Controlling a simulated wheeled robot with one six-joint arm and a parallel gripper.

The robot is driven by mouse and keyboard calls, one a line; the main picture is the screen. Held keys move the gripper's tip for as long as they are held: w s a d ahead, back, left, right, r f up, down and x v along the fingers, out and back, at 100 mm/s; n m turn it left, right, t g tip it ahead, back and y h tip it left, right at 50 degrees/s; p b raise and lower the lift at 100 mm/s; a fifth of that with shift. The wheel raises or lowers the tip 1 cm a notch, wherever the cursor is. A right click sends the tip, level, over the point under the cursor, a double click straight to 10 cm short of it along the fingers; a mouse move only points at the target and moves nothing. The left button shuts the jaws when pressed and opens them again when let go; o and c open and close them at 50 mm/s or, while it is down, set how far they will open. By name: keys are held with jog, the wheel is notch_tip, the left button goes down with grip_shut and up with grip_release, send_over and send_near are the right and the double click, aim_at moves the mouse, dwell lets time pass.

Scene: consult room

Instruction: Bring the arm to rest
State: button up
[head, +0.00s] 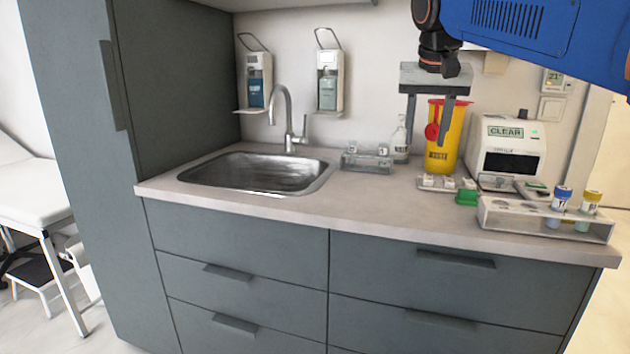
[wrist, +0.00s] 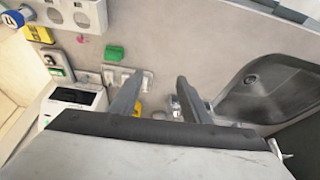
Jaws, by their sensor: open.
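My gripper (head: 428,122) hangs from the arm at the upper right of the head view, above the back part of the counter. Its two fingers point down and are apart, with nothing held between them. In the head view they are in front of the yellow container (head: 447,137) and the clear bottle (head: 400,140). In the wrist view my gripper (wrist: 158,88) shows both dark fingers spread over the counter, with bare counter between the tips. The green block (wrist: 114,53) lies left of the fingers there.
The counter (head: 375,209) holds a sink (head: 262,171) with a tap (head: 286,120) at left. At right stand a white device (head: 510,150) marked CLEAR, the green block (head: 466,197) and a rack (head: 545,220) with blue- and yellow-capped tubes. The counter's front middle is clear.

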jog(key=s+d+f+n, duration=0.1)
jog(key=s+d+f, duration=0.1)
jog(key=s+f, duration=1.2)
jog(key=s+d+f+n+y, duration=0.1)
jog(key=s+d+f+n, duration=0.1)
jog(key=s+f, duration=1.2)
notch_tip(320, 180, down, 6)
jog(key=shift+s+d+f+t, duration=0.2)
jog(key=shift+s+d+t, duration=0.1)
jog(key=shift+d, duration=0.35)
